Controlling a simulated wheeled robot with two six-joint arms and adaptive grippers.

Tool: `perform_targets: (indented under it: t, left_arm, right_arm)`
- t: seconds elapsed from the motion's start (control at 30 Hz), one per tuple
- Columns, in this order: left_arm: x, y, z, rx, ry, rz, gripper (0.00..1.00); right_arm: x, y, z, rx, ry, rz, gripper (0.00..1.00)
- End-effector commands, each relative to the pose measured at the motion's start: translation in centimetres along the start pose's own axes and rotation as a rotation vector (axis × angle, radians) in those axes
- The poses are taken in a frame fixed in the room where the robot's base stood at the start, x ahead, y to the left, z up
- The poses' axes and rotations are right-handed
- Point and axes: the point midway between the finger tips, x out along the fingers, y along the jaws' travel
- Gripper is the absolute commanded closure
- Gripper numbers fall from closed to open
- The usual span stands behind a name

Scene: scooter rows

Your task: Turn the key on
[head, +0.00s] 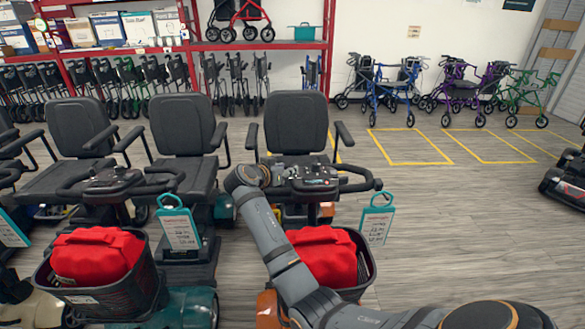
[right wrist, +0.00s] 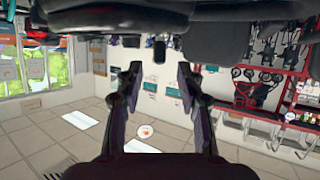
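The scooter in the middle right has a dark control console (head: 315,180) with handlebars in front of its black seat (head: 295,125). My right arm reaches up from the bottom, and its wrist end is at the left side of this console. The gripper itself is mostly hidden in the head view. In the right wrist view, my right gripper (right wrist: 160,72) is open, with a clear gap between its fingers. A small dark piece (right wrist: 159,49) hangs from the console's underside, just above the gap; I cannot tell if it is the key. My left gripper is not in view.
A red bag (head: 325,258) sits in this scooter's front basket, beside my forearm. A second scooter with a red bag (head: 97,257) stands to the left. Teal-framed price tags (head: 377,220) hang nearby. Rollators (head: 465,90) line the back wall.

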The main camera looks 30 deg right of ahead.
Motion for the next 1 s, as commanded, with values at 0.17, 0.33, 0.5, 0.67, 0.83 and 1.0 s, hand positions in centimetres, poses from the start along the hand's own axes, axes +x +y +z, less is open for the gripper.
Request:
perform_targets:
  t: [0.17, 0.33, 0.5, 0.67, 0.83, 1.0]
  left_arm:
    - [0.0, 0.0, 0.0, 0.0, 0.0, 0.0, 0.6]
    - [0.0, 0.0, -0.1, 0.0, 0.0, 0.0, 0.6]
    - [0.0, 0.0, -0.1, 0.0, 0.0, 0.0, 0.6]
    - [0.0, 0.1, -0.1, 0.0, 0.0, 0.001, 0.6]
    - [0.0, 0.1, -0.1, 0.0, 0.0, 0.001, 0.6]
    - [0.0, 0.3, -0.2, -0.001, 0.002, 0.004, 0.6]
  right_arm:
    - [-3.8, -0.1, 0.1, 0.0, -0.002, -0.003, 0.62]
    - [-5.6, -0.1, 0.1, -0.001, -0.001, -0.001, 0.62]
    - [-5.8, 0.0, 0.0, -0.002, 0.001, 0.001, 0.62]
    - [-5.8, 0.0, 0.0, -0.002, 0.001, 0.001, 0.62]
    - [-5.8, 0.0, 0.0, -0.002, 0.0, 0.001, 0.62]
    - [-5.8, 0.0, 0.1, -0.002, 0.0, 0.0, 0.62]
